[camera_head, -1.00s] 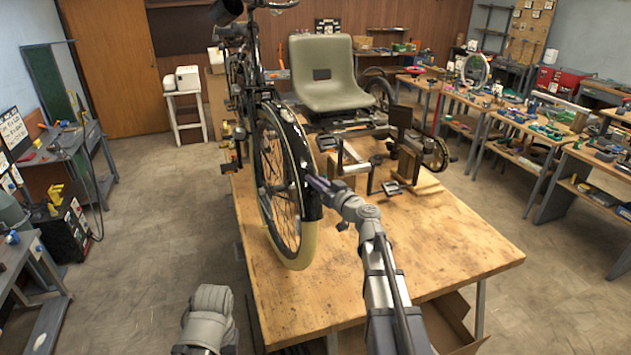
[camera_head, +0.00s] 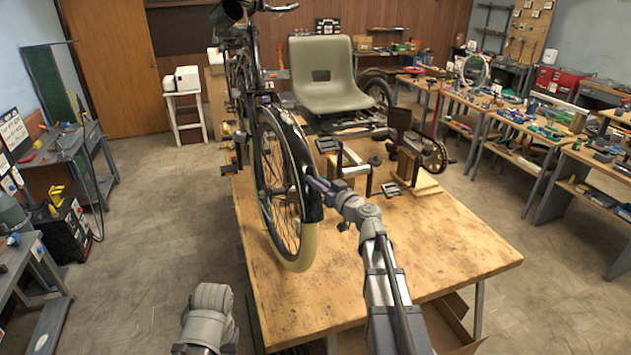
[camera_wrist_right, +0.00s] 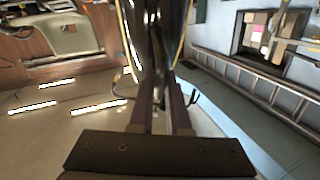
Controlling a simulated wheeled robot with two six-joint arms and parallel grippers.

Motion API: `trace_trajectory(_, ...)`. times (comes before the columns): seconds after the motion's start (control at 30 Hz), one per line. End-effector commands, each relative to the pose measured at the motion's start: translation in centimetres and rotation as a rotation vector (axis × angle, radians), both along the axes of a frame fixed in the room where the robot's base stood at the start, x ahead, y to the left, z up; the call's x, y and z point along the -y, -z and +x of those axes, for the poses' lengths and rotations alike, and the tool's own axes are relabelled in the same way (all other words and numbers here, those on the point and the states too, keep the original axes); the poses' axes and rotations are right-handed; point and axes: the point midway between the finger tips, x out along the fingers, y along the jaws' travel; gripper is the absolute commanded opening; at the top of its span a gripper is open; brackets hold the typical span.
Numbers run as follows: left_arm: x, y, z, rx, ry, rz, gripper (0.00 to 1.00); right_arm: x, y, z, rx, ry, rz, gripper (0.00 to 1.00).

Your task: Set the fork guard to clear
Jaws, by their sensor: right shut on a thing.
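The trike frame stands on the wooden workbench (camera_head: 420,262), its front wheel (camera_head: 298,262) toward me. A glossy black guard (camera_head: 311,203) curves over the wheel, and its lower end hangs at the wheel's near right side. I take this to be the fork guard. My right gripper (camera_head: 316,186) reaches it from the right and is shut on this lower end. In the right wrist view, a dark upright piece (camera_wrist_right: 163,50) stands between the gripper's two purplish fingers (camera_wrist_right: 163,108); the contact itself is dark and blurred. My left arm shows at the bottom, but its gripper does not.
A grey-green seat (camera_head: 325,95) and a crank with pedals (camera_head: 392,189) lie behind the wheel. Wooden blocks (camera_head: 408,163) stand near the crank. The bench front and right are clear. An open cardboard box (camera_head: 455,320) sits below the front edge.

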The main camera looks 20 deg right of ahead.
Motion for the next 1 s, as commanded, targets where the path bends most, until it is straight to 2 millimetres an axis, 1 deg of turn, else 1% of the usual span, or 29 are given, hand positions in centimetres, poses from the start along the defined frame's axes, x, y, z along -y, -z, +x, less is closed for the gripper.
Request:
trace_trajectory(0.07, 0.0, 0.0, 0.0, 0.000, 0.000, 0.000, 0.50, 0.0, 0.0, 0.0, 0.000, 0.001, 0.001, 0.00)
trace_trajectory(0.1, 0.0, 0.0, 0.0, 0.000, 0.000, 0.000, 0.50, 0.0, 0.0, 0.0, 0.000, 0.001, 0.001, 0.17)
trace_trajectory(0.3, 0.0, 0.1, 0.0, 0.000, 0.000, 0.000, 0.50, 0.0, 0.1, 0.0, 0.000, 0.001, 0.000, 0.40)
trace_trajectory(0.37, 0.0, 0.1, 0.0, 0.000, 0.000, 0.000, 0.50, 0.0, 0.1, 0.0, 0.000, 0.000, 0.000, 0.45)
trace_trajectory(0.6, 0.0, 0.1, 0.0, 0.000, 0.000, 0.000, 0.50, 0.0, 0.1, 0.0, 0.000, 0.000, 0.000, 0.45)
trace_trajectory(0.73, 0.0, 0.0, 0.0, 0.000, 0.000, 0.000, 0.50, 0.1, 0.0, -0.6, 0.000, 0.001, 0.000, 0.45)
trace_trajectory(0.87, 0.0, 0.0, 0.0, 0.000, 0.000, 0.000, 0.50, 0.5, 0.0, -1.9, 0.000, 0.001, 0.000, 0.45)
trace_trajectory(1.0, 0.0, -0.1, 0.0, 0.000, 0.000, 0.000, 0.50, 1.1, -0.1, -4.0, 0.001, 0.002, 0.000, 0.45)
